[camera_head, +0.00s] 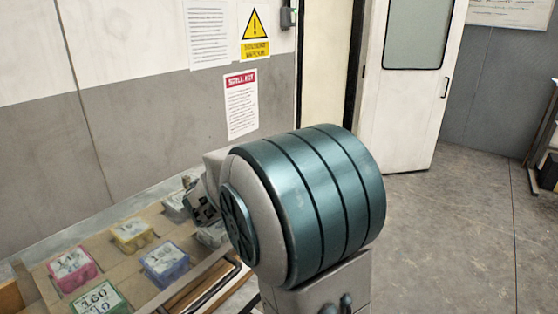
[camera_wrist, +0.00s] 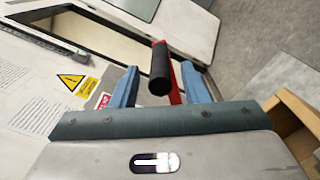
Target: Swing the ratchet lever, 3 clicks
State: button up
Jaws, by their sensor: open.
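The ratchet lever (camera_wrist: 160,68) shows in the wrist view as a black round grip with a red arm behind it. My gripper (camera_wrist: 160,66) is open, with one blue finger to the left of the grip and one to the right. Gaps show on both sides of the grip, so neither finger appears to touch it. The lever's pivot and mount are hidden. In the head view my own arm fills the middle, and I cannot make out the lever or the fingers there.
In the head view a bench at lower left holds pink (camera_head: 73,268), yellow (camera_head: 132,235), purple (camera_head: 165,263) and green (camera_head: 100,298) boxes. A wall with a warning sign (camera_head: 255,28) and a white door (camera_head: 415,85) stand behind. Grey floor (camera_head: 460,235) is clear at right.

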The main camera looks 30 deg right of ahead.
jog(key=v, duration=1.1)
jog(key=shift+s+a, duration=0.1)
jog(key=shift+a, duration=0.05)
